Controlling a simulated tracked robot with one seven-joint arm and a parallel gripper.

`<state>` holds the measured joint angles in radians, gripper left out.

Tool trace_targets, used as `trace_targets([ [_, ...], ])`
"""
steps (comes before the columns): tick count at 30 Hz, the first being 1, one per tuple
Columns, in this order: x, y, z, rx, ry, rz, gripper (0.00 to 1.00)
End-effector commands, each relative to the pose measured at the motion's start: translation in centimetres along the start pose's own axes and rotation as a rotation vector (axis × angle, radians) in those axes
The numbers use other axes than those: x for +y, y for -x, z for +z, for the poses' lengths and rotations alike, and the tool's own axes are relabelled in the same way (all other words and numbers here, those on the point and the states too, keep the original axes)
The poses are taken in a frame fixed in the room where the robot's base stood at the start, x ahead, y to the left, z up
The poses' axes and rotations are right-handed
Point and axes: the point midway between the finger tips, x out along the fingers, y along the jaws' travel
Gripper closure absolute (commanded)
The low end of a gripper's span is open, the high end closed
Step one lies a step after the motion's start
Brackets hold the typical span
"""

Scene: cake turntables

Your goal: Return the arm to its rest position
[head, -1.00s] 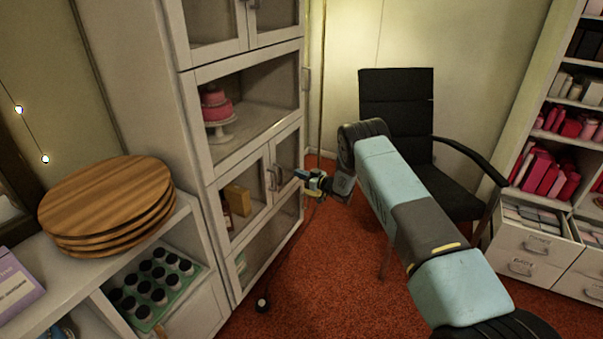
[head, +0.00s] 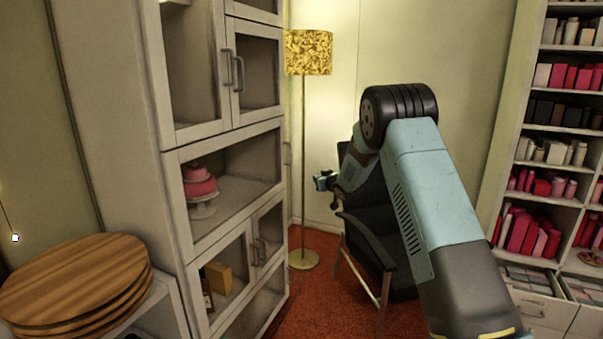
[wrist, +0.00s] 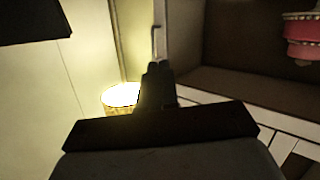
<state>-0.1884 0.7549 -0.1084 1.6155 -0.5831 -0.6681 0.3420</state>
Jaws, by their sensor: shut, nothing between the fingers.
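My arm (head: 430,200) rises from the lower right of the head view, bends at a dark joint, and reaches down behind it. My gripper (head: 321,182) shows small at the left of the arm, in front of the pale wall and apart from the cabinet. In the wrist view the dark fingers (wrist: 158,80) are together, with nothing between them. Part of the wrist is hidden behind the arm and the chair in the head view.
A white cabinet (head: 115,120) stands left, with a pink cake (head: 199,183) on a shelf. A floor lamp (head: 308,52) stands behind my gripper. A black chair (head: 368,222) is close behind my arm. Wooden boards (head: 75,278) lie lower left. Shelves (head: 500,190) stand right.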

Motion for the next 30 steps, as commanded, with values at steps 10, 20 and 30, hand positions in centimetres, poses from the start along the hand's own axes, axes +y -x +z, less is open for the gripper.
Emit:
trace_targets([
  [10,4.1,10.0,-7.6,-0.125,-0.037,0.167,1.00],
  [20,5.3,21.1,-11.8,-0.259,-0.094,0.282,1.00],
  [30,4.1,33.4,-13.5,-0.403,-0.166,0.357,1.00],
])
